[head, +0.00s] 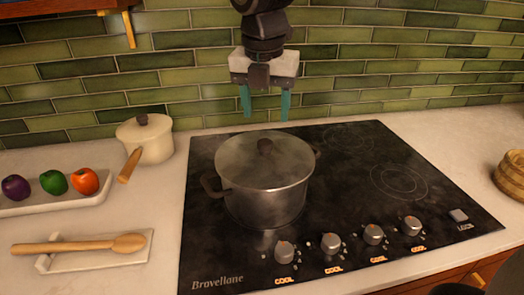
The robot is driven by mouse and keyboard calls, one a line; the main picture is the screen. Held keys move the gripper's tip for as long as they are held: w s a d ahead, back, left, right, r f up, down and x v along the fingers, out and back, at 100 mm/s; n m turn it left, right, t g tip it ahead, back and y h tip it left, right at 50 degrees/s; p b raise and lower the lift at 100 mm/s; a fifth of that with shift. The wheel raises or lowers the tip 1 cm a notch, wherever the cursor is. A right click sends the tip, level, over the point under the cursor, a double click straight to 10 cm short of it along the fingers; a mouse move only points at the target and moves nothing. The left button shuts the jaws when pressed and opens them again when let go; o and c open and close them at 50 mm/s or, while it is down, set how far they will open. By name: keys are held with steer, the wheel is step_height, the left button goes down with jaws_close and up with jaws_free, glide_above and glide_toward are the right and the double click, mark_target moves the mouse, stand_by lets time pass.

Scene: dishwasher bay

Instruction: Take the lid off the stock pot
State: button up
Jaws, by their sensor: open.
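The stock pot (265,206) stands on the left part of the black cooktop, a grey metal pot with a dark handle on each side.
A cream saucepan (153,143) with a wooden handle stands left of the cooktop (345,215). A tray (50,202) holds vegetables, and a wooden spoon (85,244) lies on a rest. A woven basket (511,176) is at far right. The cooktop's right side is clear behind the knobs (374,235).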

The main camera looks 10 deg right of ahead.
mark_target(265, 141)
steer(key=shift+w+d+f, duration=0.1)
steer(key=shift+d+f, duration=0.15)
steer(key=f, duration=0.2)
steer(key=w+f, duration=0.1)
steer(key=f, duration=0.4)
steer(key=shift+w+a+f, duration=0.1)
steer(key=shift+w+f, duration=0.05)
steer(key=shift+f, duration=0.05)
jaws_close()
